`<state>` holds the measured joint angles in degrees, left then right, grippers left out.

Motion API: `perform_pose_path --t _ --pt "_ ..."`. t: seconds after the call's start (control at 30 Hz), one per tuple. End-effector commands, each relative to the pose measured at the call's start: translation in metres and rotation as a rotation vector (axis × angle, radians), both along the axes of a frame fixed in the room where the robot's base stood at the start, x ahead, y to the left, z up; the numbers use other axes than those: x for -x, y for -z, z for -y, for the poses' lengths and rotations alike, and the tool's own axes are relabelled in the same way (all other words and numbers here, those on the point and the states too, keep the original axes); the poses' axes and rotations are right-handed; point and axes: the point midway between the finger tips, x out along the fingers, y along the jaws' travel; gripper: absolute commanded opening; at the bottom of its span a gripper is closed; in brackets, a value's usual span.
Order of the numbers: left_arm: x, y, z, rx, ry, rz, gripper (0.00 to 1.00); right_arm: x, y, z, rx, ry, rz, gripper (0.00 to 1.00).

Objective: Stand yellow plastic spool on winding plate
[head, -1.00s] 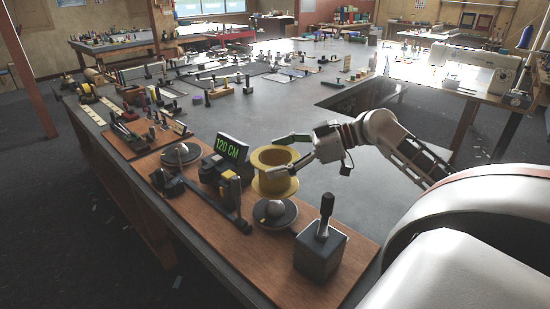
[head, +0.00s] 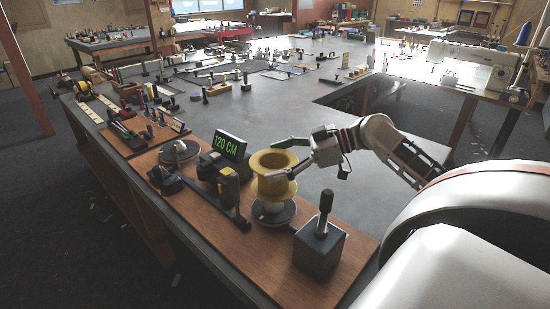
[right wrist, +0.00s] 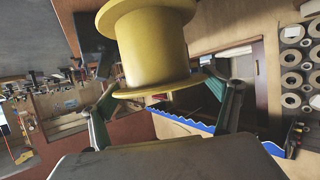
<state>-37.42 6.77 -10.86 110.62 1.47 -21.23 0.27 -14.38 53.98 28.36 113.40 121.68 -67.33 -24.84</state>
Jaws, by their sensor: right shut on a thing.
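The yellow plastic spool (head: 273,180) is upright, directly above or on the round dark winding plate (head: 276,218) at the near end of the brown board. The spool hides the plate's centre. I cannot tell whether its lower flange touches the plate. My right gripper (head: 289,160) reaches in from the right and is shut on the spool. The right wrist view shows the spool (right wrist: 152,45) large, between the fingers of my right gripper (right wrist: 162,90). My left gripper is not in view.
A black counter with a green "120 CM" display (head: 230,147) stands left of the spool. A dark block with an upright handle (head: 320,248) stands close in front, to the right. Another round plate (head: 179,151) lies farther left. Grey tabletop (head: 235,115) behind is clear.

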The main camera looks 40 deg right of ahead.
Motion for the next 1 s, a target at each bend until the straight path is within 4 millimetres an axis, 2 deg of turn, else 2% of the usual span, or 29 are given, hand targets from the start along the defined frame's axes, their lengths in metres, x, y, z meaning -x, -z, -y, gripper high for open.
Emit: perform_pose_path --t 0.63,1.0 --pt "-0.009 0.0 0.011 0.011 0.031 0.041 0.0 0.0 0.043 0.0 0.0 0.001 0.0 0.66" --pt "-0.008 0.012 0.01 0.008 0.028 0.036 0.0 0.0 0.064 0.0 -0.001 0.0 -0.001 0.66"
